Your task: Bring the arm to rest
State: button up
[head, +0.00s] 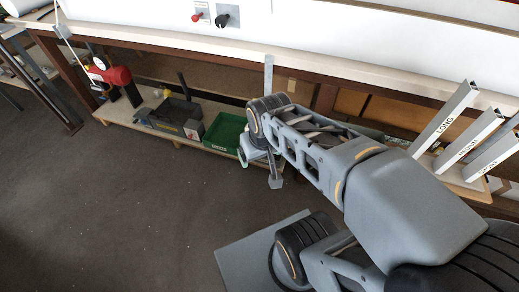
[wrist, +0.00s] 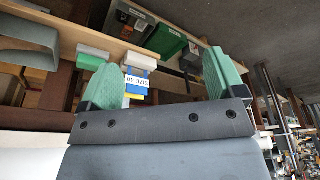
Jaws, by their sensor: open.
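My arm (head: 330,160) reaches from the lower right toward the bench in the head view. My gripper (head: 260,168) hangs at its far end, in front of the lower shelf and partly hidden by the wrist. In the wrist view my gripper (wrist: 162,82) has its two green fingers wide apart. Nothing is held between them; the shelf and its contents show in the background.
A workbench (head: 210,40) runs across the back. Its lower shelf (head: 150,125) bears a green bin (head: 225,132), a dark toolbox (head: 172,118) and a red machine (head: 108,74). Metal profiles (head: 445,115), one labelled LONG, stand at right. The floor (head: 120,210) at left is clear.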

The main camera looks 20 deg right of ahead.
jog(key=shift+r, duration=0.15)
notch_tip(320, 180, up, 22)
jog(key=p, duration=2)
jog(key=shift+s+a+t+p, duration=0.15)
jog(key=shift+a+t+p, duration=0.1)
jog(key=shift+t+p, duration=0.1)
